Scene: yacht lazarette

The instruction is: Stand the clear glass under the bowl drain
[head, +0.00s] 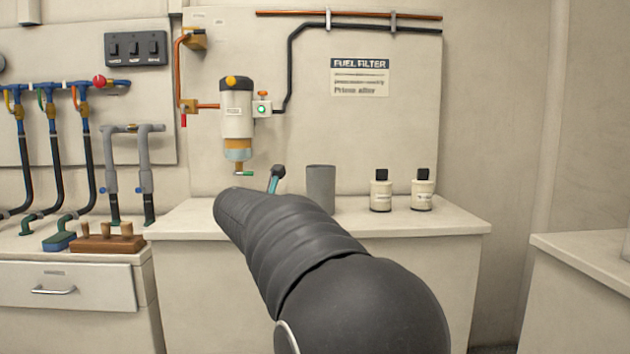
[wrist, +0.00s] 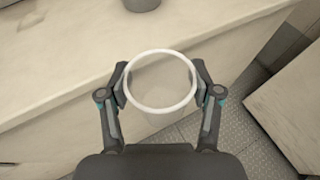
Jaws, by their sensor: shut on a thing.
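My gripper (wrist: 161,84) is shut on the clear glass (wrist: 160,108), one finger on each side below its white-looking rim. The glass opens toward the wrist camera and looks empty. In the wrist view it overlaps the front edge of the counter; its height above it is unclear. In the head view my arm hides the glass, and only a small part of my gripper (head: 276,179) shows. The fuel filter (head: 236,108) hangs on the back panel.
A grey cylinder (head: 320,189) stands on the counter (head: 440,222), right of my gripper. Two white bottles with black caps (head: 381,191) (head: 422,191) stand farther right. Pipes and a brown block with pegs (head: 94,243) are on the left. Another counter (head: 590,255) is at the right.

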